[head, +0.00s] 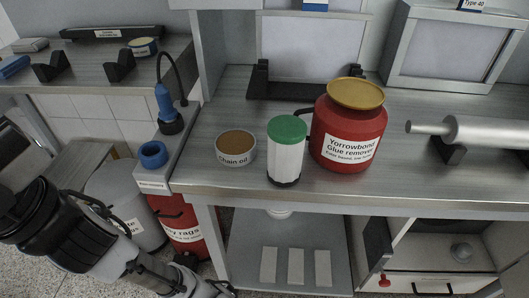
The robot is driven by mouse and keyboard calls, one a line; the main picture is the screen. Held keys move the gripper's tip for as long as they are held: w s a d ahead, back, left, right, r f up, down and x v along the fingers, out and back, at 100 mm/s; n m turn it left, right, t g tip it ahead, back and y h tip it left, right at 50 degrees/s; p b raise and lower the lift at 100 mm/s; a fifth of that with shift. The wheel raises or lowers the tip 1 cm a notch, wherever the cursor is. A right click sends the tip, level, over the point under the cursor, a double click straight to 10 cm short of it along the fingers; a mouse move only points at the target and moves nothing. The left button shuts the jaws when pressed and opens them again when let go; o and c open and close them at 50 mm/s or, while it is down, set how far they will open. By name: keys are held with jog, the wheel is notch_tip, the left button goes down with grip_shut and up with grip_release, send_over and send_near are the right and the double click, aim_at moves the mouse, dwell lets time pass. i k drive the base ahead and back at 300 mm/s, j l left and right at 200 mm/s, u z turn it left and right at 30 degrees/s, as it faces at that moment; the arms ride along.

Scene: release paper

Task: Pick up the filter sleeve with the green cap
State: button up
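The filter sleeve (285,163) is a white cylinder with a green cap (287,129) and a dark base. It stands upright on the grey workbench near its front edge, between the chain oil tin and the red glue remover can. My arm shows at the lower left, below bench height and well apart from the sleeve. I cannot make out the gripper's fingers in this view.
A chain oil tin (236,148) stands left of the sleeve. A red glue remover can (348,130) with a yellow lid stands close on its right. A metal roller (465,131) lies on the bench further right. The bench front (400,190) is clear.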

aim_at(287, 133)
jog(key=k+l+u, duration=0.3)
jog(key=l, duration=0.3)
jog(key=k+l+u, duration=0.3)
jog(key=l, duration=0.25)
jog(key=k, duration=0.1)
